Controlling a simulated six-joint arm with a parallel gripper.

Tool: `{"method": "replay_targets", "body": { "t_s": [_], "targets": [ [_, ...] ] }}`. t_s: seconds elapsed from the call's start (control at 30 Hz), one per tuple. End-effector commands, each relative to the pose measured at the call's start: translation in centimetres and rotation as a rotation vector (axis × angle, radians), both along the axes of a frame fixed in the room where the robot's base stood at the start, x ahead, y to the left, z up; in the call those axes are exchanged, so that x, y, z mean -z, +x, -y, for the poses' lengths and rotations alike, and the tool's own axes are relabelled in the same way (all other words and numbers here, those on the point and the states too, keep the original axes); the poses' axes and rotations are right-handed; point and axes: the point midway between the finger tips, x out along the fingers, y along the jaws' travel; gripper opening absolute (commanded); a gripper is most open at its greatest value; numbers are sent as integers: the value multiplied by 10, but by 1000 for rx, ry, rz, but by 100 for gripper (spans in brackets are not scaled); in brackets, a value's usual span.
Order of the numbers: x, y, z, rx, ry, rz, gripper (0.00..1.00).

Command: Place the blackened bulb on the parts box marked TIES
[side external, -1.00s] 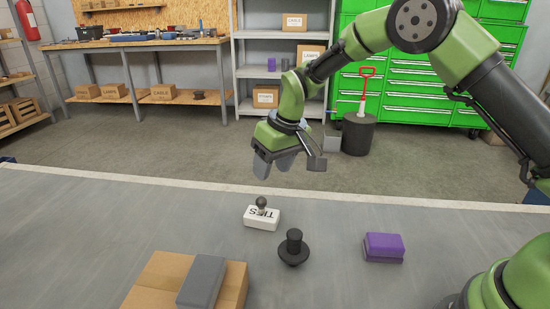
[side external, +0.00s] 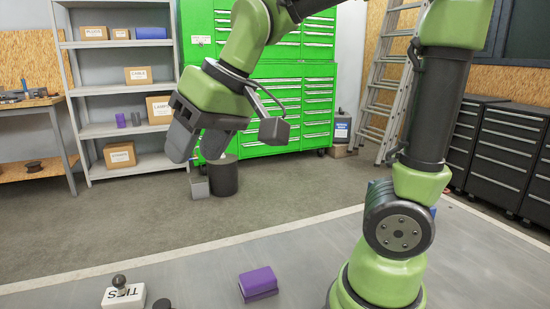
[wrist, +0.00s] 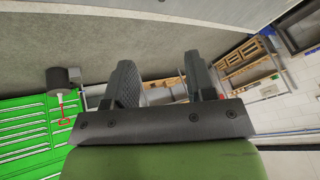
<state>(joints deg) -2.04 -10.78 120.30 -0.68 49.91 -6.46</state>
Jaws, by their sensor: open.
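The blackened bulb (side external: 119,282) is a small dark round-topped thing. It appears to stand upright on top of the white parts box (side external: 136,298) marked TIES, whose lettering looks upside down in the side external view. The box lies on the grey table at the lower left. My gripper (side external: 184,146) is well above and to the right of the box, apart from it. Its two fingers are apart with nothing between them, as the wrist view (wrist: 160,82) also shows. The bulb and box are not visible in the wrist view.
A purple block (side external: 258,282) lies on the table right of the box. A dark object (side external: 161,303) is cut off at the bottom edge beside the box. Bare table (side external: 205,275) lies between box and purple block. Shelves (side external: 125,88) and green drawers (side external: 290,100) stand behind.

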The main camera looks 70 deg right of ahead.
Motion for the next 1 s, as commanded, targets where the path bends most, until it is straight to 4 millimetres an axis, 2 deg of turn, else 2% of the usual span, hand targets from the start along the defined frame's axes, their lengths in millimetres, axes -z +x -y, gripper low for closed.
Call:
{"method": "replay_targets", "body": {
  "t_s": [0.03, 0.1, 0.2, 0.33, 0.5, 1.0],
  "targets": [
    [-6, -21, 2, 23, 12, 29, 50],
    [-7, -47, 4, 55, 32, 54, 50],
    [-3, -76, 5, 91, 56, 82, 50],
    [3, -99, 6, 123, 77, 107, 50],
    [8, -109, 6, 138, 87, 117, 50],
    [8, -109, 6, 137, 88, 117, 50]
  ]
}}
